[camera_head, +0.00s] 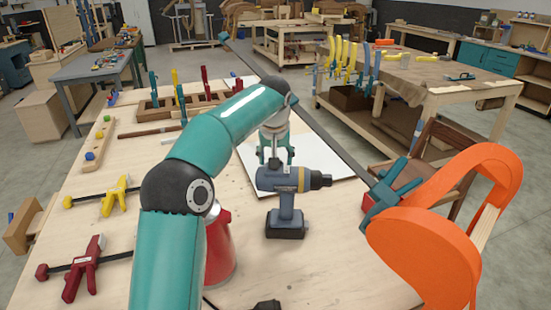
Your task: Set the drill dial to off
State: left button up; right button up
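A blue-grey cordless drill (285,190) stands upright on its dark battery base on the wooden workbench (330,265), with its black chuck pointing right. A yellowish ring (301,179) circles its body just behind the chuck. I cannot tell which part is the dial or how it is set. My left arm arches over the bench from the lower left. My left gripper (276,156) points down at the top of the drill body, its two teal fingers apart. The drill partly hides the gripper's lower end, and I cannot tell whether they touch. My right gripper is not in view.
A red conical container (220,248) stands left of the drill, partly behind my arm. Yellow (117,196) and red (85,268) clamps lie left. Bench in front of the drill is mostly clear.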

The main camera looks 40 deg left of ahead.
pick_arm(q)
jog(key=v, duration=1.2)
jog(key=shift+w+f, duration=0.1)
dwell(0.4)
